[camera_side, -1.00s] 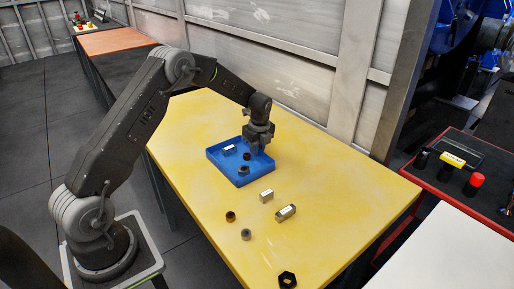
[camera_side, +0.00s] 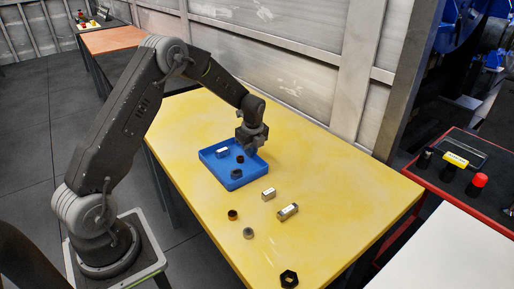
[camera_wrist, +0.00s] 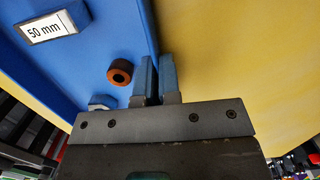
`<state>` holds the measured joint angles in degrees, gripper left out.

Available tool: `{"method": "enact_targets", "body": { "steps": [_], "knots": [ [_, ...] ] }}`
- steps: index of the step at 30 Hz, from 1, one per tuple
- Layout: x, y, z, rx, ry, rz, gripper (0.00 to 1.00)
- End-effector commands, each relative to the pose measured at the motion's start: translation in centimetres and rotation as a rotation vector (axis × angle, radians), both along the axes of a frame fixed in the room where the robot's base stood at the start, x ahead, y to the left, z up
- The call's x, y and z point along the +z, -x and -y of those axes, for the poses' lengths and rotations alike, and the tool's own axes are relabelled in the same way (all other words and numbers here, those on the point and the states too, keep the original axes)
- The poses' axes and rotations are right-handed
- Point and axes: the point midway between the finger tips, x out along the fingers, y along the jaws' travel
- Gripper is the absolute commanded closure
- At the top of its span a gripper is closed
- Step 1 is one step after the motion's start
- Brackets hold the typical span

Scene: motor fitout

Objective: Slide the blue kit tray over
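The blue kit tray (camera_side: 217,169) lies on the yellow table and also shows in the wrist view (camera_wrist: 85,60). It holds a block labelled "50 mm" (camera_wrist: 47,28), a brown ring (camera_wrist: 120,72) and a grey nut-like part (camera_wrist: 102,102). My gripper (camera_side: 250,152) is at the tray's far right side, pointing down. In the wrist view, its two fingers (camera_wrist: 157,80) are close together, one on each side of the tray's edge, shut on its wall. The fingers hide the gripped stretch of wall.
On the yellow table (camera_side: 340,190), two labelled metal blocks (camera_side: 268,194) (camera_side: 287,212), a brown ring (camera_side: 232,214), a grey ring (camera_side: 248,233) and a black nut (camera_side: 288,279) lie nearer the camera. A metal wall (camera_side: 285,80) stands behind.

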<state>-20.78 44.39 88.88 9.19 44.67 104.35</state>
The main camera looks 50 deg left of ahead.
Motion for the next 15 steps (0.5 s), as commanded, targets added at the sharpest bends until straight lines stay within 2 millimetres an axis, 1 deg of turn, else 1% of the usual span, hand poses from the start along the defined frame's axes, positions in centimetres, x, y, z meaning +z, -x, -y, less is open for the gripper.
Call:
{"method": "enact_targets", "body": {
  "steps": [6,15],
  "knots": [
    [0.1,2.6,0.0,0.001,0.0,-0.002,1.0],
    [0.1,5.9,0.0,0.002,0.0,0.0,1.0]
  ]
}}
